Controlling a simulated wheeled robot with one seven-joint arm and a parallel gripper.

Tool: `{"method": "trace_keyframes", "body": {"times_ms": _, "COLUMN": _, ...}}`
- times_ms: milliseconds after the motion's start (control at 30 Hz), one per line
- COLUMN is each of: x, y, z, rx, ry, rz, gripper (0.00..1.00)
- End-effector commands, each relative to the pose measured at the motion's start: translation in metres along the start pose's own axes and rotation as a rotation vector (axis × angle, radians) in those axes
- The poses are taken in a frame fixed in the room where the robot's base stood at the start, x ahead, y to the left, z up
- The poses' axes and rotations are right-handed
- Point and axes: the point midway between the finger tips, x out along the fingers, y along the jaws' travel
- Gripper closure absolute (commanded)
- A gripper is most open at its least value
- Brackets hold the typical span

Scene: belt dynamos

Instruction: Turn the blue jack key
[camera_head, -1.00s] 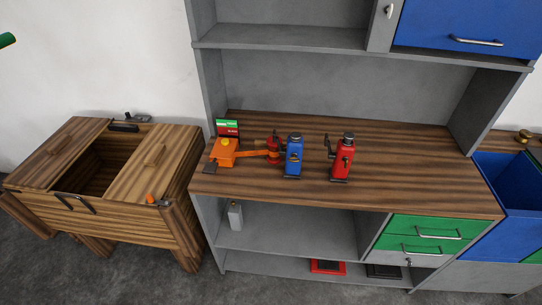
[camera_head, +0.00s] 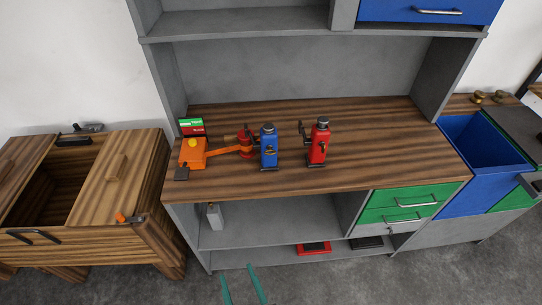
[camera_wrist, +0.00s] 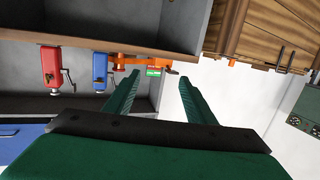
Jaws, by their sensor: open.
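The blue jack (camera_head: 269,147) stands upright on the wooden counter (camera_head: 340,175), between an orange machine and a red jack. The blue jack also shows in the wrist view (camera_wrist: 100,68), beside the red one. My gripper (camera_head: 242,285) has two green fingers, apart and empty, low at the bottom edge of the head view, in front of the cabinet. The fingers also show wide apart in the wrist view (camera_wrist: 155,80).
The red jack (camera_head: 319,142) with a crank stands just right of the blue one. The orange machine (camera_head: 193,153) and its arm are close on the left. A wooden chest (camera_head: 120,185) stands left; a blue bin (camera_head: 485,145) stands right. The counter's right half is clear.

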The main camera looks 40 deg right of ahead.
Motion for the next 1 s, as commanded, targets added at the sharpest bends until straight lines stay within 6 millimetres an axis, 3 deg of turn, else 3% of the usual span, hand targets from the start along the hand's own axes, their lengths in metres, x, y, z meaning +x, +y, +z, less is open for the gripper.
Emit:
{"method": "trace_keyframes", "body": {"times_ms": 100, "x": 0.042, "y": 0.028, "z": -0.019, "rx": 0.006, "ry": 0.036, "rz": 0.068, "gripper": 0.50}}
{"method": "trace_keyframes", "body": {"times_ms": 400, "x": 0.120, "y": 0.114, "z": -0.076, "rx": 0.029, "ry": 0.097, "rz": 0.228, "gripper": 0.50}}
{"method": "trace_keyframes", "body": {"times_ms": 600, "x": 0.147, "y": 0.162, "z": -0.112, "rx": 0.041, "ry": 0.125, "rz": 0.299, "gripper": 0.50}}
{"method": "trace_keyframes", "body": {"times_ms": 700, "x": 0.154, "y": 0.175, "z": -0.122, "rx": 0.044, "ry": 0.132, "rz": 0.318, "gripper": 0.50}}
{"method": "trace_keyframes", "body": {"times_ms": 1000, "x": 0.172, "y": 0.188, "z": -0.131, "rx": 0.046, "ry": 0.136, "rz": 0.327, "gripper": 0.50}}
